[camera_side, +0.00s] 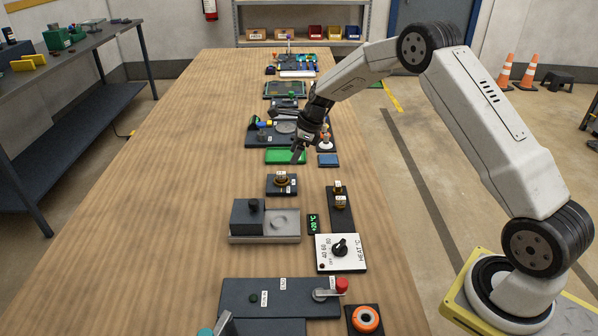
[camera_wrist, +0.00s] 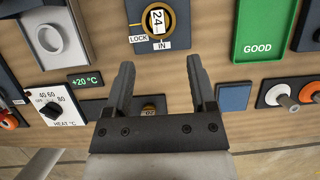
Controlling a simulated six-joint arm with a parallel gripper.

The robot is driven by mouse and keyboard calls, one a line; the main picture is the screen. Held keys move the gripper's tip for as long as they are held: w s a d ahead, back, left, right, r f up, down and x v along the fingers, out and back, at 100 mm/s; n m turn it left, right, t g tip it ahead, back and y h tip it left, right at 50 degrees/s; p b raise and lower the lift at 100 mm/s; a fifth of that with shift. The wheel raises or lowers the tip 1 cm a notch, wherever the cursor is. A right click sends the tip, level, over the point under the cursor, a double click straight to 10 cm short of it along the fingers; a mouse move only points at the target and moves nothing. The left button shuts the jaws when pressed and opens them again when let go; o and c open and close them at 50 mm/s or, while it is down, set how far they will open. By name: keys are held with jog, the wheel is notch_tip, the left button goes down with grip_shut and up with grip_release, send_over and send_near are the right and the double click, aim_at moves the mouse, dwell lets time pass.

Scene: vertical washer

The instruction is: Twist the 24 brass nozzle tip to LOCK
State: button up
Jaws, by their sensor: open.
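The brass nozzle tip marked 24 (camera_wrist: 157,20) sits in a socket on a dark plate at the top of the wrist view. A LOCK label (camera_wrist: 138,38) is at its lower left and an IN label (camera_wrist: 162,45) just below it. In the side view the brass tip (camera_side: 281,178) stands on its small dark plate in the middle of the table. My gripper (camera_wrist: 161,72) is open and empty, apart from the tip, which lies beyond the fingertips. In the side view my gripper (camera_side: 298,156) hangs near the green pad, behind the tip's plate.
A dark plate with brass tips (camera_side: 340,203) stands to the right, partly hidden by my gripper in the wrist view. The green GOOD pad (camera_wrist: 264,25), a blue pad (camera_wrist: 233,97), the temperature display (camera_wrist: 87,80) and heat dial (camera_wrist: 51,108) are nearby. Bare table lies left of the row.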

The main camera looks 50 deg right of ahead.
aim_at(285, 173)
jog(key=shift+f, duration=0.1)
jog(key=shift+x, duration=3.8)
grip_shut()
jog(key=shift+s+f, duration=0.2)
jog(key=shift+s, duration=0.1)
jog(key=shift+c, duration=0.5)
grip_release()
jog(key=shift+o, duration=1.2)
jog(key=shift+w+r, duration=0.1)
